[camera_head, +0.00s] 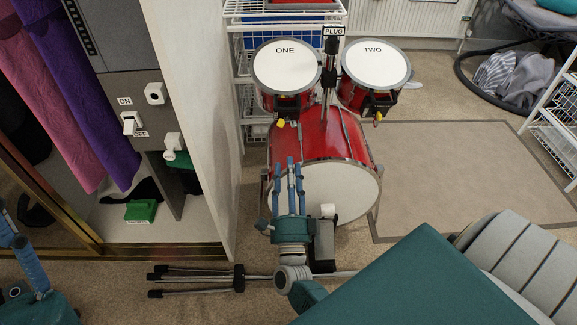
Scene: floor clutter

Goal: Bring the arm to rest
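My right gripper (290,162) is at the middle of the view, in front of the red bass drum (310,143). Its blue fingers point up the picture, nearly straight and side by side with gaps between them. It looks open, and I see nothing held in it. My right arm comes up from below, beside the teal surface. At the lower left edge, blue and teal parts of my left arm (40,303) show, cut off by the frame. The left fingertips are not clearly visible.
Two small drums marked ONE (285,65) and TWO (376,63) stand above the bass drum. A cabinet with switches (130,123) is at left. A black-tipped stand (195,280) lies on the floor. A grey striped cushion (530,262) is at right. The rug (450,175) is mostly clear.

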